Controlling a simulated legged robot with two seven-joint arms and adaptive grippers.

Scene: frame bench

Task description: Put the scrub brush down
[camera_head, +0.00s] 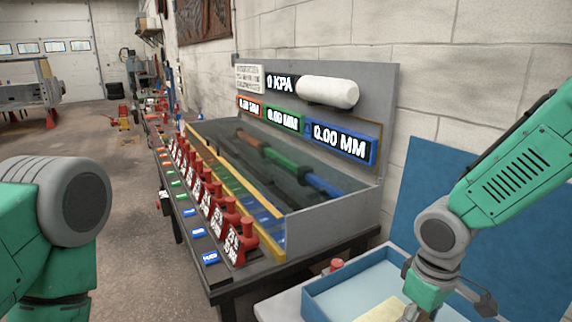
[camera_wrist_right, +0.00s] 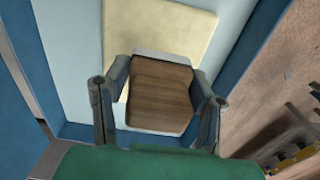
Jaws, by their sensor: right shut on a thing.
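My right gripper (camera_wrist_right: 161,88) is shut on the scrub brush (camera_wrist_right: 160,97), a brown wooden block with a pale edge along its far side. Its fingers grip the block from left and right. In the head view my right gripper (camera_head: 446,293) is over the blue tray (camera_head: 345,284) at the bottom right; the brush is hidden there. A flat cream pad (camera_wrist_right: 157,31) lies in the tray, beyond and partly behind the brush in the wrist view. I cannot tell whether the brush touches the tray floor. Of my left side only arm links show.
A small red item (camera_head: 337,264) is beside the tray's back corner. A blue board (camera_head: 425,190) leans on the wall behind my right arm.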

